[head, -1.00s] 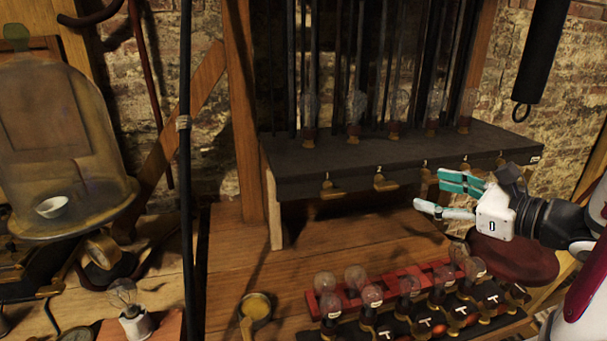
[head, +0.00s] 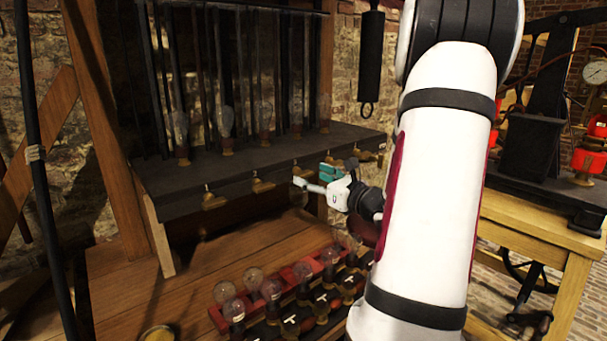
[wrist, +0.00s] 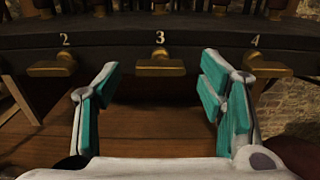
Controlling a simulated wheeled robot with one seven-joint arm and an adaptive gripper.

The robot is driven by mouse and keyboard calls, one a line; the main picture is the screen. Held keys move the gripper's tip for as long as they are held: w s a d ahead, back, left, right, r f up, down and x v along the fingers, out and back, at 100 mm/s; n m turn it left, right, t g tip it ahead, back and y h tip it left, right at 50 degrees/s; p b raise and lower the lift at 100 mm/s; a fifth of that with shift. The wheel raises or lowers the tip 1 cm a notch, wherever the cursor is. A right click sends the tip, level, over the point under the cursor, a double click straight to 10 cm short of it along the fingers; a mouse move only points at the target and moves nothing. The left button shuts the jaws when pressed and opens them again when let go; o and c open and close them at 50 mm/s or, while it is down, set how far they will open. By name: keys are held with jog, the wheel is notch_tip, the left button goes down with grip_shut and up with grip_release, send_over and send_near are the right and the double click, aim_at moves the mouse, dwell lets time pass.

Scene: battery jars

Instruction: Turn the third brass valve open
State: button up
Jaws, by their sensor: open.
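The third brass valve (wrist: 160,65) sits on the front edge of the dark shelf, under the number 3, in the middle of the wrist view. Its flat handle lies crosswise, like those of valve 2 (wrist: 52,66) and valve 4 (wrist: 266,66). My gripper (wrist: 160,78) is open and empty, with its teal-padded fingers to the left and right of valve 3 in the picture. No contact with the valve shows. In the head view my gripper (head: 312,178) is in front of the shelf, and it partly covers the area around the third valve.
The dark shelf (head: 165,178) carries several glass bulbs and rods. Below it, a red rack (head: 218,318) with bulbs stands on the wooden bench (head: 120,285). A wooden table (head: 530,225) with a machine stands at right. My white arm covers much of the head view.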

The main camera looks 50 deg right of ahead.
aim_at(307, 174)
jog(key=shift+x, duration=2.05)
jog(key=shift+c, duration=0.3)
jog(key=c, duration=1.1)
